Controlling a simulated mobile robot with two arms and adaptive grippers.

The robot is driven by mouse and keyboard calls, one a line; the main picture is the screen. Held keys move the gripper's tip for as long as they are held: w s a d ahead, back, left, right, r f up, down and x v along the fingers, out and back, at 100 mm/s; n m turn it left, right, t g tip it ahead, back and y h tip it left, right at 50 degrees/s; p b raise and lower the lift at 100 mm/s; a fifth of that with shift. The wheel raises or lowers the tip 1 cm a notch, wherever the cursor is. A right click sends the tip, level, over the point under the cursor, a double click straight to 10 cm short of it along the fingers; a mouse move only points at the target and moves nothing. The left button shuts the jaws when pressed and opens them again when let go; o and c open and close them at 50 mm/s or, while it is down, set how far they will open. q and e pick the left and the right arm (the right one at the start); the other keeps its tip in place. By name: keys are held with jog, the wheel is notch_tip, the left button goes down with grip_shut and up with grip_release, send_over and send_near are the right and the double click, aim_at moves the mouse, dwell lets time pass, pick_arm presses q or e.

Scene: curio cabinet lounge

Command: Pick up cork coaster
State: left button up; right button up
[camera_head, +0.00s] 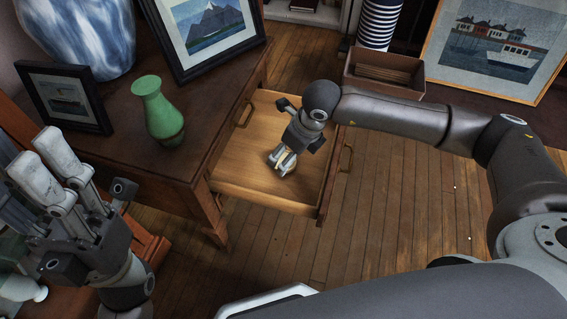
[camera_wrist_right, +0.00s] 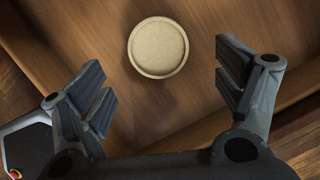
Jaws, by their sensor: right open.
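The cork coaster (camera_wrist_right: 158,47) is a round, pale beige disc with a raised rim. It lies flat on the wooden bottom of the open drawer (camera_head: 238,172). My right gripper (camera_head: 281,166) is open and points down into the drawer. In the right wrist view, the coaster lies beyond the open fingers, roughly centred between them, and nothing is held. In the head view the gripper largely covers the coaster. My left gripper (camera_head: 38,150) is at the left, fingers up, apart and empty, away from the drawer.
The drawer belongs to a dark wooden table (camera_head: 185,75) holding a green vase (camera_head: 160,110), a blue-white vase (camera_head: 85,35) and framed pictures. A brown box (camera_head: 383,72) stands on the floor behind my right arm. The floor right of the drawer is clear.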

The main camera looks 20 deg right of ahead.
jog(key=b+x, duration=0.1)
jog(key=x, duration=0.3)
jog(key=shift+w+a, duration=0.15)
jog(key=shift+c, duration=0.4)
jog(key=c, duration=0.9)
